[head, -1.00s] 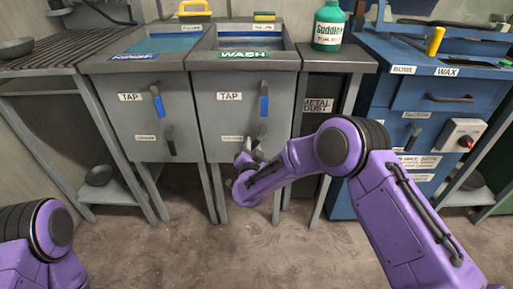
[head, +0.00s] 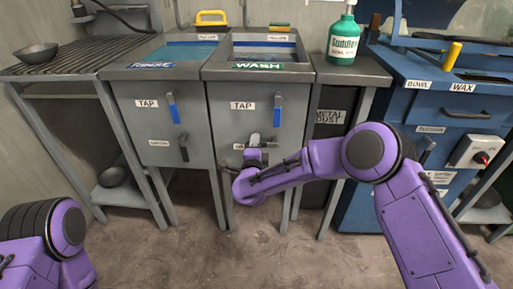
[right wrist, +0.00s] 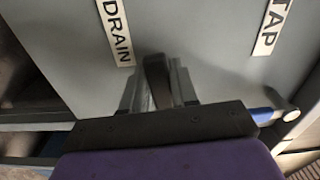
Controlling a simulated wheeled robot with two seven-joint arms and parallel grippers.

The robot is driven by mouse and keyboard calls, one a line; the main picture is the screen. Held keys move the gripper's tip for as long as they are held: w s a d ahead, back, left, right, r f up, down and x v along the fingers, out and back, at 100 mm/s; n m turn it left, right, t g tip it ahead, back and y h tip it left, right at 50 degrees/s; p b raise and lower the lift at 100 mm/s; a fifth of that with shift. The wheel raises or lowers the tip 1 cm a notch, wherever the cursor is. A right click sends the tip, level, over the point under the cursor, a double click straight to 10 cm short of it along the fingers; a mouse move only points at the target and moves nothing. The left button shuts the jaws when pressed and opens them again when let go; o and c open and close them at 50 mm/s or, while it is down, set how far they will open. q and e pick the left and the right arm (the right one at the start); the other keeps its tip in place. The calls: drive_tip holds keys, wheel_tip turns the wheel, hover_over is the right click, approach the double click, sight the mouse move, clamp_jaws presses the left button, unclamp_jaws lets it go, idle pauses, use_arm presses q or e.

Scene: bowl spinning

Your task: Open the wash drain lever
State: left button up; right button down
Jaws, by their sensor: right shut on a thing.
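The grey wash basin cabinet (head: 225,125) stands in the middle of the head view under a green WASH label (head: 257,66). Its dark drain lever (right wrist: 156,82) shows between the two fingers of my right gripper (right wrist: 155,90) in the right wrist view, beside the DRAIN label (right wrist: 116,32). In the head view, my right gripper (head: 255,143) is at the lower front of the cabinet, shut on this lever and hiding most of it. The blue wash tap lever (head: 277,110) hangs above it to the right. My left gripper is out of view.
The rinse basin (head: 137,112) adjoins on the left with its own blue tap lever (head: 173,110) and dark drain lever. A metal dust bin (head: 330,125) and a blue wax cabinet (head: 430,110) stand to the right. The floor in front is clear.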

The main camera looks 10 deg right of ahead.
drive_tip(key=shift+r+m, duration=0.2)
drive_tip(key=shift+m, duration=0.3)
drive_tip(key=c, duration=1)
unclamp_jaws()
drive_tip(key=shift+r, duration=0.1)
drive_tip(key=shift+o, duration=0.2)
drive_tip(key=shift+s+a, duration=0.1)
drive_tip(key=shift+s, duration=0.05)
drive_tip(key=p+v, duration=0.1)
drive_tip(key=v, duration=0.9)
drive_tip(key=shift+s+p, duration=0.2)
drive_tip(key=shift+p, duration=0.15)
